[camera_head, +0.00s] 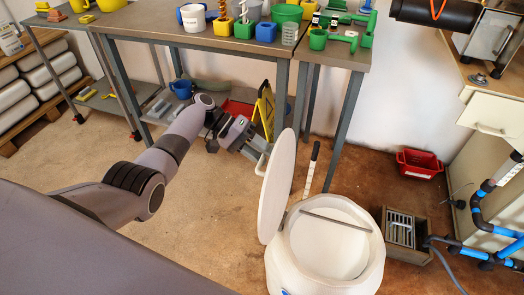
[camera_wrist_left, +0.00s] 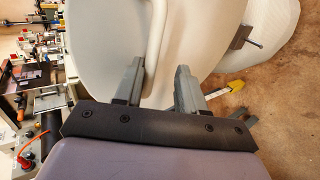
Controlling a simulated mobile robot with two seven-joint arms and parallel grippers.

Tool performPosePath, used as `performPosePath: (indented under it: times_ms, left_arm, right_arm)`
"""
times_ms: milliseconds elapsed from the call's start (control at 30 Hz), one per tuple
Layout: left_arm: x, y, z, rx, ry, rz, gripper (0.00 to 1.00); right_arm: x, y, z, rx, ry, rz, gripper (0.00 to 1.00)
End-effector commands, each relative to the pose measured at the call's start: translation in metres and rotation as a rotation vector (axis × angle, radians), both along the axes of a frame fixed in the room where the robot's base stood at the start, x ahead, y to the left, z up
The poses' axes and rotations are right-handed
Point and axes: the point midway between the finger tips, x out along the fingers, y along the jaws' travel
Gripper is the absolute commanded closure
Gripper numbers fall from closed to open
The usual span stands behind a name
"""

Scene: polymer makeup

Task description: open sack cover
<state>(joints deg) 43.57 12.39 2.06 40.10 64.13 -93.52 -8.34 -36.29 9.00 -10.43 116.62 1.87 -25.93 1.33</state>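A white round container (camera_head: 325,255), which I take as the sack, stands on the floor with its mouth uncovered. Its white cover (camera_head: 277,187) stands tilted up nearly upright along the left side of the mouth. My left gripper (camera_head: 257,148) is on the cover's outer side, close to its handle (camera_head: 261,164). In the left wrist view the left gripper (camera_wrist_left: 160,70) has its fingers apart, with the white handle (camera_wrist_left: 156,42) reaching between their tips. Contact cannot be told. The cover (camera_wrist_left: 100,45) fills the middle there, the container (camera_wrist_left: 262,18) is upper right. My right gripper is not in view.
Behind is a metal workbench (camera_head: 170,22) with cups and tools; a yellow floor sign (camera_head: 265,108) stands beneath. A grey grated box (camera_head: 405,236) is right of the container, a red bin (camera_head: 418,163) farther back. Blue-black pipes (camera_head: 478,215) are at right. Floor at left is clear.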

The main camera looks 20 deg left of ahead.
Motion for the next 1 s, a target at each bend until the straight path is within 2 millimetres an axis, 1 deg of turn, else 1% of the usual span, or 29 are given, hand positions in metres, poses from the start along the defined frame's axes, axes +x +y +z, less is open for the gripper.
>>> performPosePath:
  times_ms: [67, 167, 300, 400, 500, 633, 1000]
  left_arm:
    - [-0.001, 0.005, 0.002, 0.002, 0.002, 0.000, 0.62]
    - [-0.001, 0.017, 0.011, 0.002, -0.001, 0.002, 0.62]
    - [-0.001, 0.038, 0.024, 0.002, -0.002, 0.003, 0.62]
    - [-0.002, 0.049, 0.031, 0.002, -0.002, 0.001, 0.62]
    - [-0.002, 0.056, 0.036, 0.002, -0.002, 0.001, 0.62]
    - [-0.003, 0.059, 0.038, 0.001, -0.001, 0.000, 0.62]
    - [-0.002, 0.059, 0.039, 0.000, -0.003, 0.001, 0.62]
  right_arm:
    - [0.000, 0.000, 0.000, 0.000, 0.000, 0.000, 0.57]
    - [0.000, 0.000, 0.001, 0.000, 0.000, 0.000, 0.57]
    - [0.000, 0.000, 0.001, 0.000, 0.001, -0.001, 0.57]
    - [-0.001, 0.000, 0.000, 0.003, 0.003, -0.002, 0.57]
    - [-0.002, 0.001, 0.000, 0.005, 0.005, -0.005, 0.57]
    - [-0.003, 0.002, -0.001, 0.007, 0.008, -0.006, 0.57]
    - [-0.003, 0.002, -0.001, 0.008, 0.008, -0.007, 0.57]
